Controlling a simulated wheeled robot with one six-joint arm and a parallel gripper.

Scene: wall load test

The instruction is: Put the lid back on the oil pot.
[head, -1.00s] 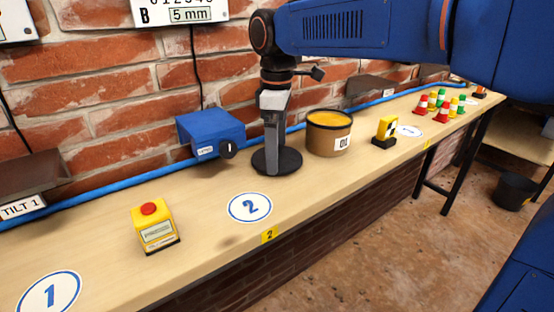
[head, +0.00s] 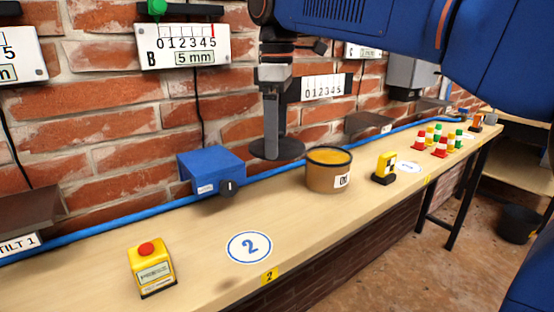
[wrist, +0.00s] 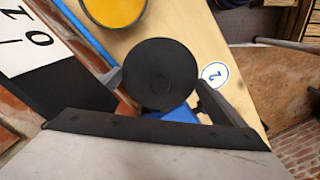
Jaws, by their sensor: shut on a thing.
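My gripper (head: 272,138) is shut on the round black lid (head: 285,150) and holds it in the air, to the left of the oil pot. In the wrist view the lid (wrist: 160,73) sits between the two fingers (wrist: 163,90). The oil pot (head: 329,178) is a brown round tub with a dark rim, a white label and open yellow oil on top. It stands upright on the bench. In the wrist view the pot (wrist: 114,8) is cut off at the top edge, apart from the lid.
A blue box with a black knob (head: 212,172) stands left of the lid. A yellow box with a red button (head: 152,268), a yellow-black block (head: 385,168) and several small cones (head: 440,146) stand on the bench (head: 215,275). A blue hose (head: 110,226) runs along the brick wall.

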